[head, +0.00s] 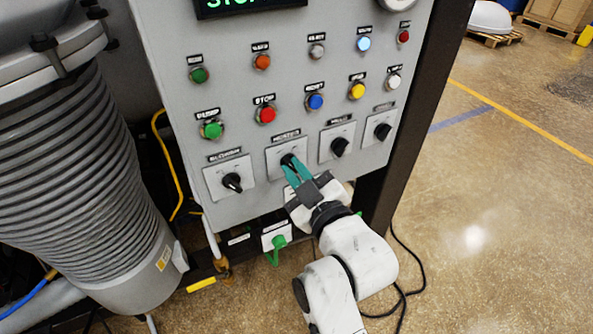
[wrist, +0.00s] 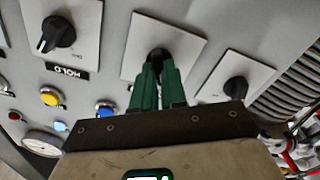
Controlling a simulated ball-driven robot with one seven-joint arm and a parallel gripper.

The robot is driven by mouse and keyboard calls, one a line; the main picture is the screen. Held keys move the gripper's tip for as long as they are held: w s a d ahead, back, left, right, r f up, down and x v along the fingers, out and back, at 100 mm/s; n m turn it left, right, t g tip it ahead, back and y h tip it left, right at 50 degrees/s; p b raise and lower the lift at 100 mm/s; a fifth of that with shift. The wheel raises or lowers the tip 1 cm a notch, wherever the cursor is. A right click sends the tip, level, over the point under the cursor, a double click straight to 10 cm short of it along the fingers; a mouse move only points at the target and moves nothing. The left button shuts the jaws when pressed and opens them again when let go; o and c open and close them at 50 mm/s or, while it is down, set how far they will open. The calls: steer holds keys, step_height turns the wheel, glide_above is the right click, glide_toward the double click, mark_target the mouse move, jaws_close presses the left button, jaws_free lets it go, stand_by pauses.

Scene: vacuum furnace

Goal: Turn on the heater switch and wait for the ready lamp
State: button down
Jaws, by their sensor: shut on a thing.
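The heater switch (head: 287,160) is a black rotary knob on a square pale plate, second from left in the bottom row of the grey panel. Its label is blurred. My gripper (head: 291,166) has its green fingers closed around this knob. In the wrist view, the fingers (wrist: 157,72) hide most of the knob, and its plate (wrist: 190,38) shows around them. The knob's pointer angle cannot be told. Small lamps line the upper panel; a pale blue one (head: 364,44) looks lit. Their labels are too blurred to tell which is the ready lamp.
Similar knobs flank the switch: one to the left (head: 232,182) and two to the right (head: 339,146). Coloured push buttons, including a red one (head: 266,114), sit just above. A ribbed grey cylinder (head: 85,180) stands left. Open floor (head: 490,200) lies to the right.

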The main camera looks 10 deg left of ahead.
steer(key=m+p, duration=0.4)
steer(key=m, duration=0.7)
steer(key=shift+w+d+m+p, duration=0.1)
steer(key=shift+d+m+p, duration=0.05)
steer(key=shift+m+p, duration=0.25)
stand_by(0.5)
steer(key=c, duration=1.2)
jaws_free()
steer(key=b+v, duration=0.2)
steer(key=v, duration=0.9)
steer(key=shift+w, duration=0.1)
